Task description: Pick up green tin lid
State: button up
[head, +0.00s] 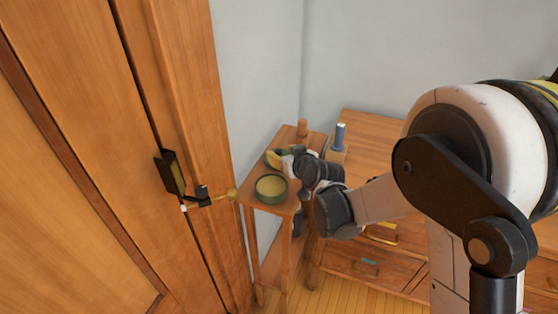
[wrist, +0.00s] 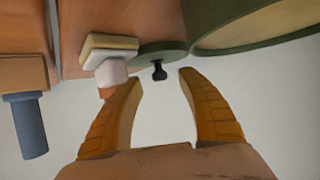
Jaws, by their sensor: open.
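The green tin lid (wrist: 165,50) shows in the wrist view as a dark green disc with a small black knob (wrist: 158,70). My gripper (wrist: 159,77) is open, its two orange fingers apart with the knob in view between their tips. Contact cannot be told. In the head view my wrist reaches over the small wooden stand (head: 290,207), and the lid cannot be clearly made out there. A round green tin (head: 271,188) with a yellowish inside stands at the stand's front. Its large green rim (wrist: 255,45) also shows in the wrist view, beside the lid.
A cream and white stacked object (wrist: 108,50) is close to the left finger. A blue cylinder (head: 340,136) on a wooden block stands to the right. A wooden door (head: 95,150) with a handle is at left.

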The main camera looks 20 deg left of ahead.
aim_at(280, 152)
jog(key=x, duration=0.3)
jog(key=shift+f+b, duration=0.1)
jog(key=shift+b, duration=0.3)
jog(key=shift+c, duration=0.8)
grip_shut()
